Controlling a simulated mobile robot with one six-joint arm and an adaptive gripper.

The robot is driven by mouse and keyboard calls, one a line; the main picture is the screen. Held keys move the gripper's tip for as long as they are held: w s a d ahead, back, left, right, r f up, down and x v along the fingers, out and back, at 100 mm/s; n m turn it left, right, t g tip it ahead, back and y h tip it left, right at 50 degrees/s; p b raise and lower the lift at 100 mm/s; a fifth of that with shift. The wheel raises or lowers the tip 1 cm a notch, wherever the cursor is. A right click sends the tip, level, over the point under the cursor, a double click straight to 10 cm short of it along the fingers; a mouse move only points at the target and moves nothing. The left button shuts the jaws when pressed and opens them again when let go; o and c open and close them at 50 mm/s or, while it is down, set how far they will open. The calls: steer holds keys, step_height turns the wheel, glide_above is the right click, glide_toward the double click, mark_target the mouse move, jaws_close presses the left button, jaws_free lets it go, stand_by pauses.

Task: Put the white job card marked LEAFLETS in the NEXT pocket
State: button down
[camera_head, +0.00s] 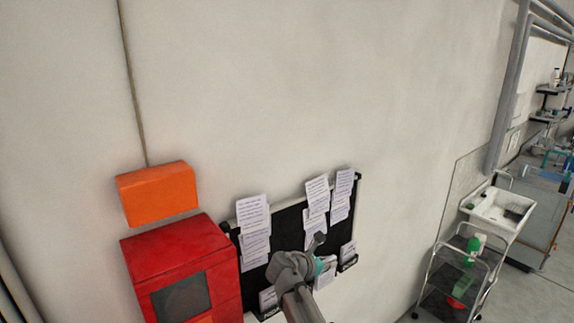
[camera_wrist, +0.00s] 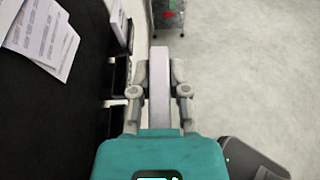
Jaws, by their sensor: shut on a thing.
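My gripper (camera_wrist: 160,92) is shut on a pale, flat card (camera_wrist: 159,75), seen nearly edge-on between the two fingers in the wrist view. Its print is not readable, so I cannot tell whether it says LEAFLETS. In the head view my gripper (camera_head: 320,265) shows only as a teal patch behind my grey wrist, in front of the lower part of the black board (camera_head: 288,228). The board has pockets along its bottom edge, at left (camera_head: 269,300) and right (camera_head: 348,264). Their labels are too small to read. In the wrist view, the board (camera_wrist: 60,120) stands left of my gripper.
Printed sheets (camera_head: 253,215) hang on the board. A red cabinet (camera_head: 175,250) and an orange box (camera_head: 157,193) are to its left. Open floor (camera_wrist: 240,70) lies right of my gripper.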

step_height(320, 180, down, 12)
steer(key=b, duration=1.1)
steer(key=shift+f+b, duration=0.25)
steer(key=shift+b, duration=0.05)
